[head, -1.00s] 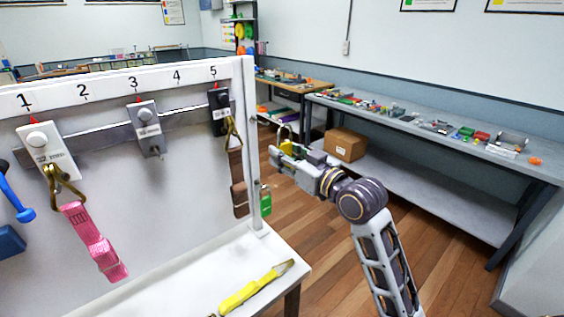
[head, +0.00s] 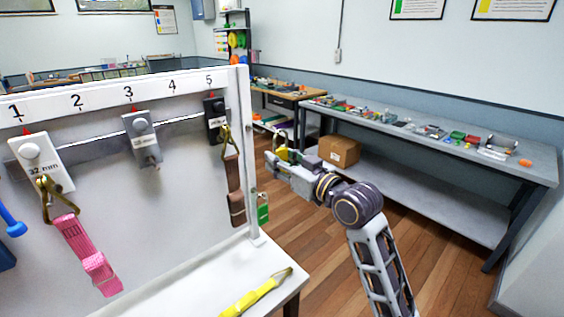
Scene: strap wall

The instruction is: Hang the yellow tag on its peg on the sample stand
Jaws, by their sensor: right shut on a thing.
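The yellow tag (head: 283,154) shows at the fingertips of my right gripper (head: 275,165), which is shut on it. It has a metal loop on top, and the fingers partly hide it. In the picture, the gripper is just right of the sample stand's right post (head: 244,120), above the green tag (head: 263,209). The green tag hangs at the outer side of that post. I cannot make out the yellow tag's peg clearly. The gap between the gripper and the post is hard to judge. My left gripper is not in view.
The numbered stand carries a white block (head: 42,165), a grey block (head: 142,138) and a black block (head: 214,118). A pink strap (head: 86,255) and a brown strap (head: 234,190) hang there. A yellow strap (head: 250,296) lies on the white ledge. A grey bench (head: 520,170) stands right.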

